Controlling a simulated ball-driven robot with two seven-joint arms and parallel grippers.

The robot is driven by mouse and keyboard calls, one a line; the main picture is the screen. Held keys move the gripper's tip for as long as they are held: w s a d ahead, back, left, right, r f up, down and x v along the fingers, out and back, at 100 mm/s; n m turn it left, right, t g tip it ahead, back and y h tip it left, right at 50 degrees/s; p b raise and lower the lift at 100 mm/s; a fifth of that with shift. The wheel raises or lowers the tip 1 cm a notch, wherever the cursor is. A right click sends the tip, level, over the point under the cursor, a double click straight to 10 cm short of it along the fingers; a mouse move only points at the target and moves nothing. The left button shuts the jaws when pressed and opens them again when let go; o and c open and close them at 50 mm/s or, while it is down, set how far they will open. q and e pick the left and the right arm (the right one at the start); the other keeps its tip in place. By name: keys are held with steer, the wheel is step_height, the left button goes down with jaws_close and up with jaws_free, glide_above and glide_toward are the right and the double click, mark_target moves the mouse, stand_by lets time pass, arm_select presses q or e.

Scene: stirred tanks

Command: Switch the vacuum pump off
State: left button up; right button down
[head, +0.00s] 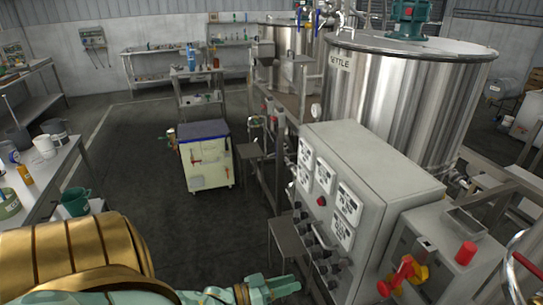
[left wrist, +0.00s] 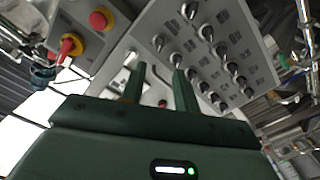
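A grey control cabinet (head: 350,185) with white gauge plates, a red button (head: 321,201) and a row of dark knobs (head: 318,246) stands right of centre. I cannot tell which control belongs to the vacuum pump, and no label is readable. My left gripper (head: 280,284) is low in front of the knobs. In the left wrist view its two dark green fingers (left wrist: 159,64) are apart with a gap between them, pointing at the panel (left wrist: 205,60) with several silver-black knobs (left wrist: 190,46). No held object shows. My right gripper is out of view.
A smaller box (head: 440,250) beside the cabinet carries a red-yellow rotary switch (head: 404,274) and a red button (head: 466,252). A steel kettle (head: 405,100) stands behind. A wheeled cabinet (head: 207,165) stands on open floor. A bench (head: 55,185) is at left.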

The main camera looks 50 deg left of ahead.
arm_select(q)
steer(key=v, duration=0.4)
steer(key=shift+s, duration=0.15)
stand_by(0.4)
steer(key=s+a+f+m+g+y+b, duration=0.1)
steer(key=s+a+f+m+g+y, duration=0.15)
steer(key=s+f, duration=0.45)
steer(key=s+a+f+m+g+y+b, duration=0.1)
steer(key=s+a+f+g+y, duration=0.2)
steer(key=f, duration=0.8)
steer(key=s+a+f+m+g+y+b, duration=0.15)
steer(key=s+f+g, duration=0.3)
steer(key=f, duration=0.45)
steer(key=s+d+f+m+g+y+b, duration=0.15)
steer(key=s+d+f+g, duration=0.35)
steer(key=s+f, duration=0.5)
steer(key=s+d+f+n+h+b, duration=0.1)
steer(key=s+d+f+b, duration=0.2)
steer(key=d, duration=0.8)
steer(key=shift+s+d+f+g, duration=0.4)
steer(key=shift+s+f, duration=0.05)
steer(key=shift+s, duration=0.65)
